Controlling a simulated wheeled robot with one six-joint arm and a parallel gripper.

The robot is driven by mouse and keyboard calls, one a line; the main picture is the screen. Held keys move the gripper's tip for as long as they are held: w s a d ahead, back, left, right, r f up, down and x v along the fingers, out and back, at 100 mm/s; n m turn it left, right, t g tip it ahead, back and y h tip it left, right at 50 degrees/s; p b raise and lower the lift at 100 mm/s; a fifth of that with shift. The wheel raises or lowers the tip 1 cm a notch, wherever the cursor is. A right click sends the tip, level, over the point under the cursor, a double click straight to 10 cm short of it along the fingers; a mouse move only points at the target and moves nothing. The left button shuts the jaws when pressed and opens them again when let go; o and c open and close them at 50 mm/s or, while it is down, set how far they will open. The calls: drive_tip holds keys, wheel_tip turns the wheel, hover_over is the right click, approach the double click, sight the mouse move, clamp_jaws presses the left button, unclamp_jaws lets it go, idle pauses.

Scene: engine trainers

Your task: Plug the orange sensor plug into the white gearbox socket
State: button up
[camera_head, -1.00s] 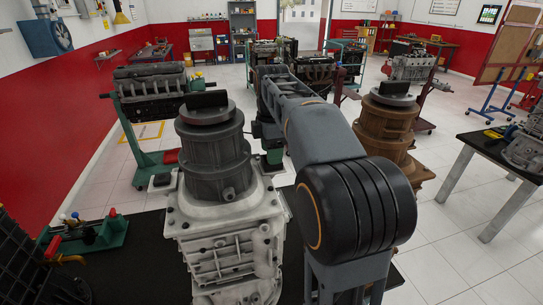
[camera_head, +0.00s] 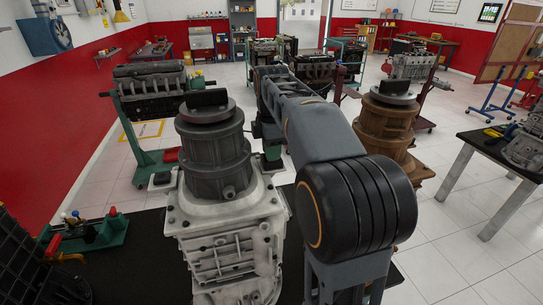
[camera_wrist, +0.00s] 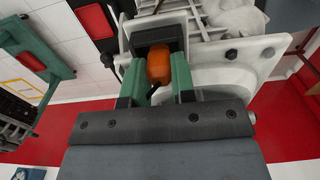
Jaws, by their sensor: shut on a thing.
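My gripper (camera_wrist: 160,66) has green fingers, shut on the orange sensor plug (camera_wrist: 160,70) in the wrist view. A dark cable end shows below the plug. The plug's far end is at the mouth of a dark, square-edged housing (camera_wrist: 144,36); I cannot tell whether it is inside or just in front. The white gearbox (camera_head: 222,245) stands on the black bench in the head view, with a dark grey cylindrical part on top. Its pale casing (camera_wrist: 222,78) lies beside the fingers in the wrist view. The plug cannot be made out in the head view.
A brown gearbox (camera_head: 384,130) stands right of my arm. A green fixture with coloured knobs (camera_head: 88,232) and a black ribbed part (camera_head: 30,265) are at the left. Engines on stands fill the background. Pale floor shows between the stands.

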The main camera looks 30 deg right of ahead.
drive_tip(key=shift+r, duration=0.1)
wheel_tip(320, 180, up, 10)
drive_tip(key=shift+f, duration=0.1)
idle(0.6)
idle(0.3)
